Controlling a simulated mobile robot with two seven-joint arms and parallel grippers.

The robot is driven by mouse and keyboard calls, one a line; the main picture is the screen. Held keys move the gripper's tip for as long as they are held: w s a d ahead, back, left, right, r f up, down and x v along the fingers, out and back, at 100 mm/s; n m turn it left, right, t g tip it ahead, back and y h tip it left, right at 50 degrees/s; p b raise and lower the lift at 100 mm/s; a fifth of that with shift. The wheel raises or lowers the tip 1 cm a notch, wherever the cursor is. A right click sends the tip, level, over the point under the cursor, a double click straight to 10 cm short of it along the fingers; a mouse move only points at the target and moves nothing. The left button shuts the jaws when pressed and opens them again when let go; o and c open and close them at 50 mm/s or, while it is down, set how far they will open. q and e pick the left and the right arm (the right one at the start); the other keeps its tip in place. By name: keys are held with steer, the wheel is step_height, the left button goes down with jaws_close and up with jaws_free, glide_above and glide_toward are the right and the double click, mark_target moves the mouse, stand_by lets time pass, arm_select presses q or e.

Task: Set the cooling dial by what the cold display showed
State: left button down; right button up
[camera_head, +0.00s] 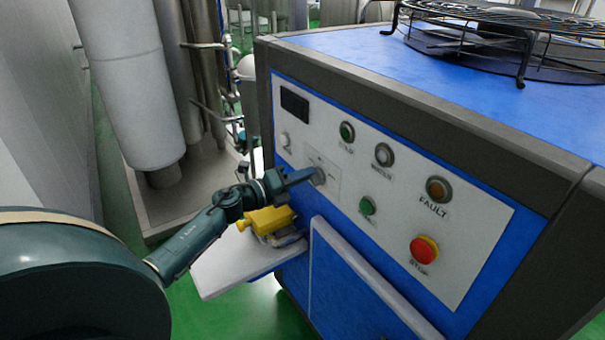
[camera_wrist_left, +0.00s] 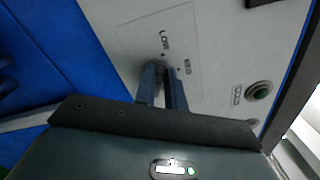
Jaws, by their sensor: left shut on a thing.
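The cooling dial (camera_head: 319,176) is a small grey knob on the white control panel of the blue machine. My left gripper (camera_head: 303,177) reaches it from the left, with its fingers shut on the knob. In the left wrist view the two fingers (camera_wrist_left: 162,78) close around the dial (camera_wrist_left: 160,65) and hide most of it. The words LOW and MED show on the panel beside it; where the dial points is hidden. The display (camera_head: 294,104) at the panel's upper left looks dark, and I can read no value on it. My right gripper is in neither view.
Around the dial are a green button (camera_head: 367,206), another green button (camera_head: 347,131), a grey button (camera_head: 384,155), an amber FAULT lamp (camera_head: 438,190) and a red STOP button (camera_head: 424,250). A yellow part (camera_head: 266,219) sits above a white shelf (camera_head: 225,266) below my left wrist.

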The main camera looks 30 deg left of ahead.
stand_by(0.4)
arm_select(q)
steer(key=c, duration=1.5)
jaws_free()
steer(key=shift+o, duration=0.2)
steer(key=b+v, duration=0.1)
steer(key=v, duration=1.2)
